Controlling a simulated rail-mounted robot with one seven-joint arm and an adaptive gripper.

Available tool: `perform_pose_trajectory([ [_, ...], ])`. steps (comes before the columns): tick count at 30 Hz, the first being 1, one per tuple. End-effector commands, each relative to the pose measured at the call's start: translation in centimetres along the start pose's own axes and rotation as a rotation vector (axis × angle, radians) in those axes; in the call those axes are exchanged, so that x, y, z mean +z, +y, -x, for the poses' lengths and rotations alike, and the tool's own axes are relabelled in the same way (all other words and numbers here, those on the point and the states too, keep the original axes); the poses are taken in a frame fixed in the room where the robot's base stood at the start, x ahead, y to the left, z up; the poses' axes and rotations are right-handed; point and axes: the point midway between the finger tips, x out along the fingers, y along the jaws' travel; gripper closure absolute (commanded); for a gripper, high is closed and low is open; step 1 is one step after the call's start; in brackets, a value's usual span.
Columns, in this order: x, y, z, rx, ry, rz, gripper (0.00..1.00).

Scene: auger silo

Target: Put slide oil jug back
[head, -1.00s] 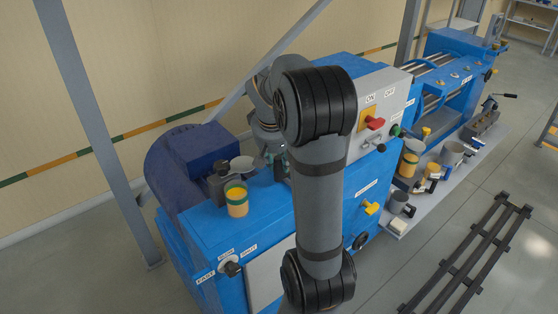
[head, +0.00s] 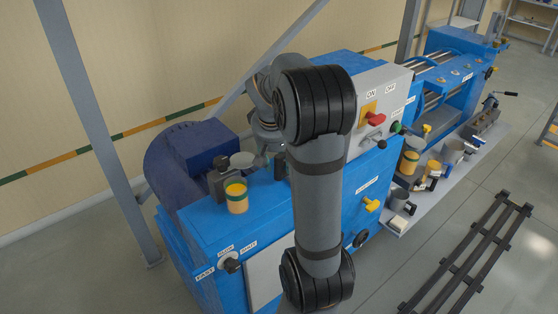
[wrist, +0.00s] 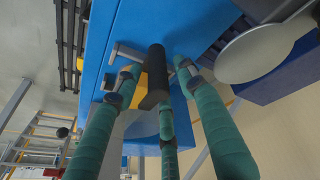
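I cannot tell for sure which container is the slide oil jug. A cup-like container with a yellow band (head: 237,198) stands upright on the blue machine's near top. A taller yellow-banded jug (head: 409,162) stands on the grey shelf along the machine's front. My gripper is mostly hidden behind my arm in the head view. In the wrist view its green fingers (wrist: 158,85) are spread. A black cylindrical handle (wrist: 154,78) shows among the fingertips; I cannot tell whether they touch it. No jug is seen held.
A round metal disc (wrist: 254,52) is close beside the fingers. The control panel (head: 384,100) with a red switch stands right of my arm. A dark rack (head: 466,258) lies on the floor.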

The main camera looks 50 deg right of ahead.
Motion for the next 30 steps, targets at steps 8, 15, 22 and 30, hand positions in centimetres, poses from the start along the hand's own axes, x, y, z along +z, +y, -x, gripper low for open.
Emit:
perform_pose_trajectory([
  [8, -0.1, 0.0, 0.2, 0.0, 0.0, 0.0, 0.59],
  [15, -0.5, 0.2, 2.8, 0.002, 0.008, -0.001, 0.59],
  [22, -0.5, 0.2, 8.1, 0.001, 0.008, -0.001, 0.59],
  [30, -0.4, 0.2, 12.2, 0.001, 0.003, -0.001, 0.59],
])
